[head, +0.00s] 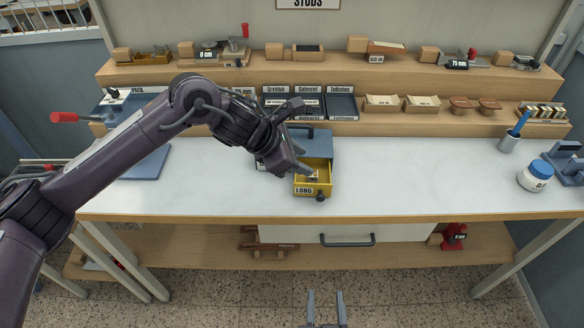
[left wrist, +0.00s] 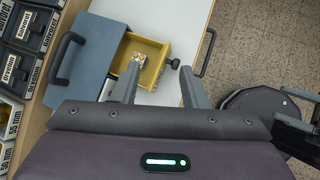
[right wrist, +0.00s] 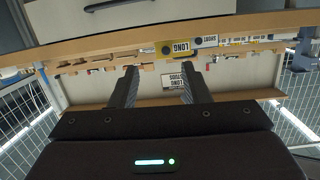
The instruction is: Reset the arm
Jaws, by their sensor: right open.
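My left gripper (head: 302,168) is above the worktop at the front of a blue-grey box (head: 314,143). In the left wrist view, its fingers (left wrist: 160,84) are apart with nothing between them. A yellow drawer (head: 314,189) labelled LONG is pulled out of the box, beside the fingers. It also shows in the left wrist view (left wrist: 155,50), with small pale pieces (left wrist: 138,60) inside and a dark knob on its front. My right gripper (head: 325,308) is low in front of the bench. Its fingers are apart and empty in the right wrist view (right wrist: 157,85).
Stepped wooden shelves (head: 230,88) with blocks, trays and tools run along the back. A white jar with a blue lid (head: 535,176) and a pen cup (head: 509,142) stand at right. The white worktop (head: 420,180) is clear right of the drawer. A drawer handle (head: 347,240) juts out below.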

